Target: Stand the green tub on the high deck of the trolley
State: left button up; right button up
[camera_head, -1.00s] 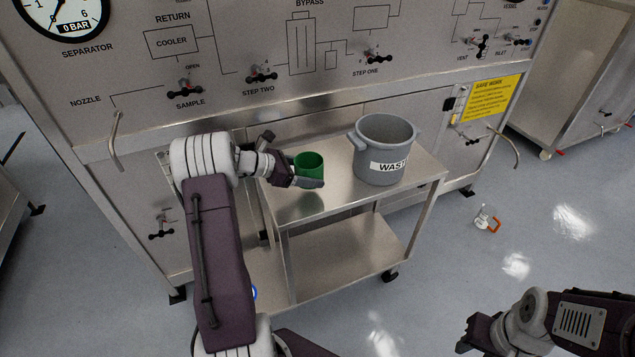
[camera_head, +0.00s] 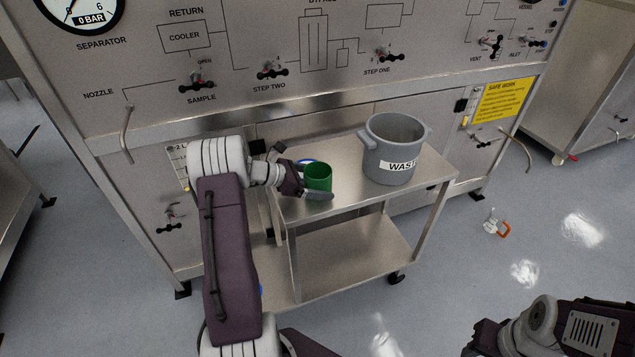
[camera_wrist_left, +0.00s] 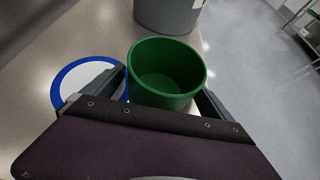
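The green tub (camera_head: 318,179) is upright over the trolley's high deck (camera_head: 345,197), near its left end. My left gripper (camera_head: 310,180) has one finger on each side of the tub, and both appear to press on its wall. In the left wrist view, the empty tub (camera_wrist_left: 167,75) sits between the fingers. A white disc with a blue ring (camera_wrist_left: 72,80) lies on the deck left of the tub there, partly hidden by a finger. I cannot tell whether the tub's base touches the deck. My right gripper (camera_head: 478,338) is at the bottom right; its fingers are unclear.
A grey pot marked WASTE (camera_head: 393,150) stands on the deck, right of the tub. The trolley has a lower shelf (camera_head: 350,262) with bare metal. The panel (camera_head: 330,95) with valves rises behind. A small white and orange item (camera_head: 496,224) lies on the floor.

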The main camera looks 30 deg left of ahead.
pick_arm(q)
jog(key=shift+r, duration=0.3)
jog(key=p+v, duration=0.1)
jog(key=v, duration=1.1)
jog(key=shift+f+p, duration=0.1)
jog(key=shift+p, duration=0.25)
jog(key=shift+d, duration=0.1)
